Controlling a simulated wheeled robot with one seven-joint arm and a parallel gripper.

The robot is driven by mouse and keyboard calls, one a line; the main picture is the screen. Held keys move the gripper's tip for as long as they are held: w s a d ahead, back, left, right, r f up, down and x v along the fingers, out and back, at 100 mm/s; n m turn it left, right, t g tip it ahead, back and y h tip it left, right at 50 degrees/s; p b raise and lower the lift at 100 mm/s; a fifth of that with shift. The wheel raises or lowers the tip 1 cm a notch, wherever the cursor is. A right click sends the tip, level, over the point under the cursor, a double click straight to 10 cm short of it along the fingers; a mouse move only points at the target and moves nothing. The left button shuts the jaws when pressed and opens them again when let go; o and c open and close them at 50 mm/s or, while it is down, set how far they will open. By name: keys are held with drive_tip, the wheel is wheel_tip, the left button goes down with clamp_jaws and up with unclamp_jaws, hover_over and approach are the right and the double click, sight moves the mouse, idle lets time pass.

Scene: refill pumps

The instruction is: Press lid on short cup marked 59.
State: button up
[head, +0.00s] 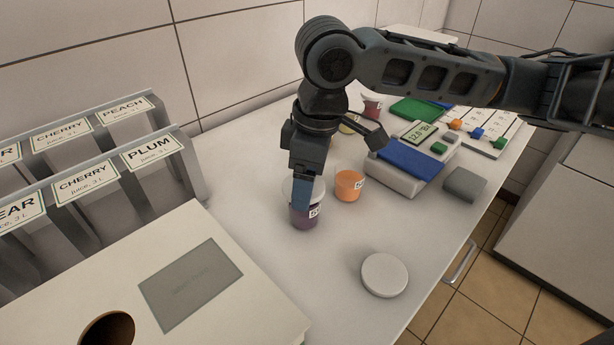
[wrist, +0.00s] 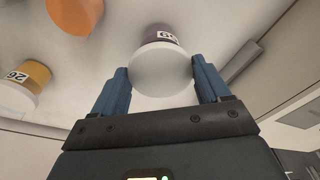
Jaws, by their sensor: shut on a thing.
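The short cup marked 59 (head: 306,217) stands upright on the counter with dark purple contents. It also shows in the wrist view (wrist: 160,33), with its label upside down. My gripper (head: 302,197) points down over this cup. In the wrist view its blue fingers (wrist: 162,82) are shut on the white lid (wrist: 161,70), one at each side. The lid is at the cup's top and hides its rim. I cannot tell whether it is fully seated.
An orange cup (head: 349,186) stands close right of the cup. A white disc (head: 385,274) lies on the counter in front. A scale with a blue top (head: 406,158) and a grey block (head: 465,184) stand to the right. Labelled juice racks (head: 85,187) are at left.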

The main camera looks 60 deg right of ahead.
drive_tip(key=shift+f+b, duration=0.5)
drive_tip(key=shift+f, duration=0.25)
idle(0.7)
drive_tip(key=o, duration=1)
drive_tip(key=r, duration=0.7)
drive_tip(key=shift+s+d+r, duration=0.2)
drive_tip(key=shift+s+r, duration=0.2)
wheel_tip(320, 180, up, 6)
drive_tip(key=p, duration=0.6)
drive_tip(key=shift+s+f, duration=0.1)
